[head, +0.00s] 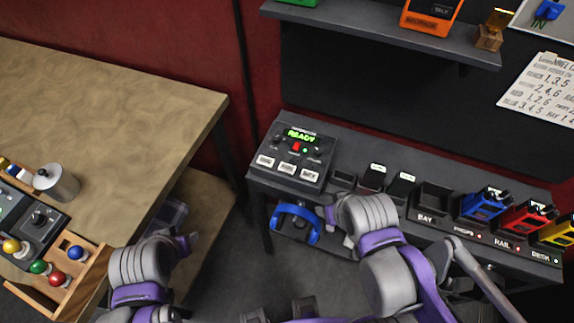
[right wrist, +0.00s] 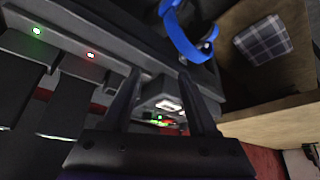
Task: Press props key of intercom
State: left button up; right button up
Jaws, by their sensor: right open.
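The intercom (head: 291,152) is a dark box at the left end of the grey console. Its small display glows green with READY. Three pale keys sit in a row along its front: left (head: 265,162), middle (head: 287,168) and right (head: 310,176). Their lettering is too small to read surely. My right gripper (right wrist: 158,78) is open and empty; in the right wrist view the intercom (right wrist: 160,98) shows beyond and between its fingers. In the head view my right arm is right of and in front of the intercom. My left arm's hand (head: 188,243) is low left, fingers unclear.
A blue headset (head: 296,237) hangs below the console front, under the intercom. Blue (head: 485,205), red (head: 527,217) and yellow (head: 562,232) packs stand in the console's right slots. A wooden table (head: 120,110) with colored buttons is at left. A shelf (head: 380,33) overhangs the back.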

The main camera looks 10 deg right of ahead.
grip_shut()
dwell(1.6)
